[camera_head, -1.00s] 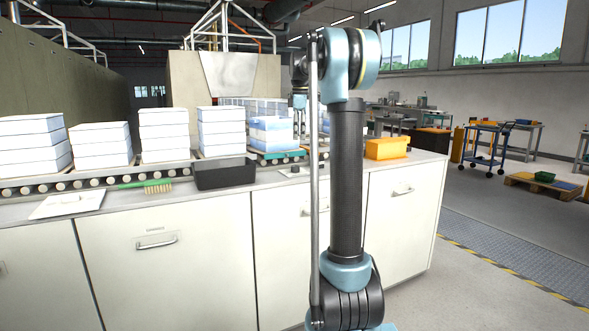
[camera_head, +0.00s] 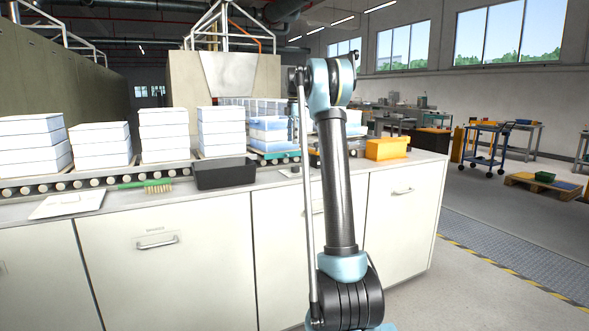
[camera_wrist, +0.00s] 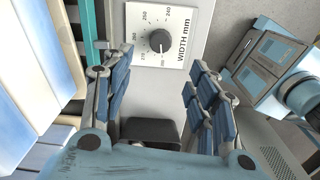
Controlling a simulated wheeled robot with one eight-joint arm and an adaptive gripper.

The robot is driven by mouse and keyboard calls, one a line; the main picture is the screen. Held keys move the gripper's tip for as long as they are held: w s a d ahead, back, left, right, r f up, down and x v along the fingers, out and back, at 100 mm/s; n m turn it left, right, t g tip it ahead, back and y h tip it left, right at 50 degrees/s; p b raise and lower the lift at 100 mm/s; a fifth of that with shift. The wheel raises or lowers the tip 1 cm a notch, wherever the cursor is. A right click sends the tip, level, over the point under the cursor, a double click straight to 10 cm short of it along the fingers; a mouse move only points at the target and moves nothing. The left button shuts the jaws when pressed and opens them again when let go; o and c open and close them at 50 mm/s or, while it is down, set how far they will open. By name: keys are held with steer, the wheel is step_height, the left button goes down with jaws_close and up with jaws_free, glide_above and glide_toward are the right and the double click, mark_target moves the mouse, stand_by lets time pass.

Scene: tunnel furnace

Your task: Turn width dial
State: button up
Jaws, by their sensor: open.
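The width dial (camera_wrist: 160,41) is a round dark knob on a white plate (camera_wrist: 180,62) printed "WIDTH mm" with a number scale around it. It shows near the top middle of the wrist view. My gripper (camera_wrist: 158,85) is open and empty, its two blue-padded fingers spread on either side, with the dial beyond and between the fingertips, not touched. A dark block-like shape sits between the finger bases. In the head view my arm blocks part of the counter, and the gripper cannot be made out there.
The counter (camera_head: 140,208) holds a black tray (camera_head: 224,173), a green brush (camera_head: 150,186), a white plate (camera_head: 68,204) and an orange bin (camera_head: 387,149). White stacks (camera_head: 164,130) stand on the roller conveyor (camera_head: 95,182) behind.

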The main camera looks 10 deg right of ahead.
mark_target(295, 166)
step_height(295, 166, down, 13)
steer(key=shift+f, duration=0.15)
stand_by(0.4)
steer(key=c, duration=1.1)
